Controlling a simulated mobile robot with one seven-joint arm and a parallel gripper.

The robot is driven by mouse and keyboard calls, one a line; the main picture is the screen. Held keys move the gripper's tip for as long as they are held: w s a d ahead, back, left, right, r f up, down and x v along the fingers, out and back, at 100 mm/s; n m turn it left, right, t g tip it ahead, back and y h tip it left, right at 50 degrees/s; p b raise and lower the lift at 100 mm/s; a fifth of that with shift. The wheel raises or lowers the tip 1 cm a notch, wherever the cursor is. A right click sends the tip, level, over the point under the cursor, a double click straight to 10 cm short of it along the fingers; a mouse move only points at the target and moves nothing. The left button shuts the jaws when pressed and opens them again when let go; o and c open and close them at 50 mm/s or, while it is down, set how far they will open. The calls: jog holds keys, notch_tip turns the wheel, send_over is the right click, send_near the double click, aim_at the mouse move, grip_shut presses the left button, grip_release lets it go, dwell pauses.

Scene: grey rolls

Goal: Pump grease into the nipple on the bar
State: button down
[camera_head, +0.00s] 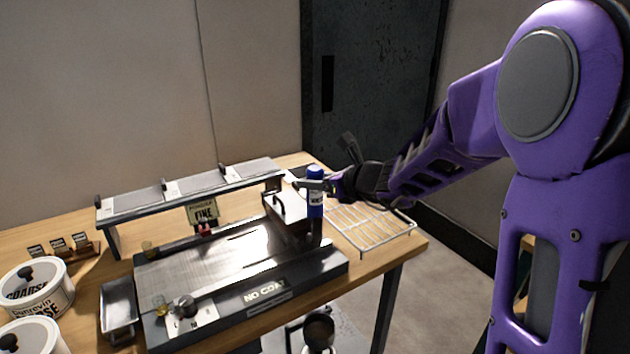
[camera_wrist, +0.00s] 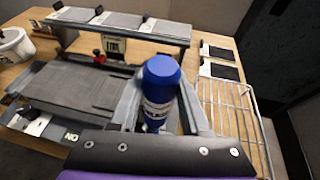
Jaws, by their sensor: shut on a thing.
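My gripper (camera_head: 322,187) is shut on a blue canister (camera_head: 315,201) with a white label, and holds it upright. The canister is at the right end of a flat grey machine (camera_head: 215,266) on the table. In the wrist view the canister's blue cap (camera_wrist: 161,70) faces me, with grey gripper fingers (camera_wrist: 158,104) on both sides. The canister's lower end is hard to make out, so I cannot tell if it touches the machine. I cannot make out a nipple, nor tell which part is the bar.
A raised shelf (camera_head: 190,190) runs behind the machine. A wire rack (camera_head: 372,230) lies right of the canister. White tubs (camera_head: 37,289) stand at the left edge, with a metal tray (camera_head: 118,305) nearby. A block with a black handle (camera_head: 288,213) sits just left of the canister.

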jog(key=shift+f+b, duration=0.4)
jog(key=shift+b, duration=0.05)
dwell(0.6)
jog(key=shift+r, duration=0.15)
jog(key=shift+r+p, duration=0.5)
jog(key=shift+r, duration=0.05)
dwell(0.3)
jog(key=shift+f+b, duration=0.75)
jog(key=shift+b, duration=0.2)
dwell(1.0)
jog(key=shift+r, duration=0.15)
jog(key=shift+r+p, duration=0.55)
jog(key=shift+r, duration=0.15)
dwell(0.3)
